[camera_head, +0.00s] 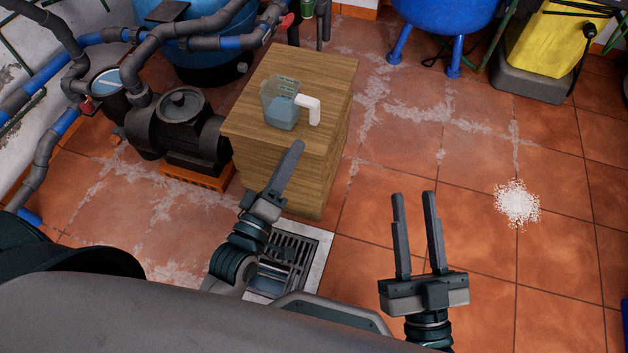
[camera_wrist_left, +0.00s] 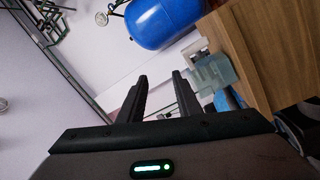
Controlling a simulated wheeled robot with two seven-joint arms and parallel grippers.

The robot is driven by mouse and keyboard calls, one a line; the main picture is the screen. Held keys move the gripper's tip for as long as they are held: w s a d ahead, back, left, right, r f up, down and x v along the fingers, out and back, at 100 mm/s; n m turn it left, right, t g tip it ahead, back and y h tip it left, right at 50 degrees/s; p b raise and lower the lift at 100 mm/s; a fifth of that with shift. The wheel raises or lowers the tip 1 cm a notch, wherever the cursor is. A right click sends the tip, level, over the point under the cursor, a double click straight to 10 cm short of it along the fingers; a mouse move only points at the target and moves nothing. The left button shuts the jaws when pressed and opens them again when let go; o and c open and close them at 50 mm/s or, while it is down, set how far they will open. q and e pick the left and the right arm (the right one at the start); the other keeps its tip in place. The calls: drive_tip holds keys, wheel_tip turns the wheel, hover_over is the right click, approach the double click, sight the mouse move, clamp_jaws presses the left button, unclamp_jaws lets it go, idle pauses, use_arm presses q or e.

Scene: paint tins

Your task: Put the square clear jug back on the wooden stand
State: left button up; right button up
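The square clear jug (camera_head: 281,105) stands upright on top of the wooden stand (camera_head: 305,72). It is see-through, bluish low down, and its white handle points right. My left gripper (camera_head: 297,147) is in front of the jug, near the stand's front edge, apart from the jug. In the left wrist view the left gripper (camera_wrist_left: 159,85) has its fingers apart with nothing between them. There the jug (camera_wrist_left: 222,74) shows to the right of the fingers, against the wooden stand (camera_wrist_left: 262,45). My right gripper (camera_head: 415,196) is open and empty above the floor, right of the stand.
A black pump (camera_head: 178,118) with grey and blue pipes stands left of the stand. A floor drain (camera_head: 290,250) lies in front of the stand. A blue tank (camera_head: 445,12) and a yellow container (camera_head: 545,40) stand at the back. White powder (camera_head: 517,203) lies on otherwise open tiles at the right.

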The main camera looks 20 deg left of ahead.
use_arm(q)
drive_tip(key=s+d+r+m+t+h, duration=0.2)
drive_tip(key=s+d+r+m+h, duration=0.3)
drive_tip(key=m, duration=0.9)
drive_tip(key=s+d+r, duration=0.3)
drive_tip(key=s+r, duration=0.1)
drive_tip(key=s, duration=0.1)
drive_tip(key=shift+s+d+r, duration=0.35)
drive_tip(key=shift+s+r, duration=0.05)
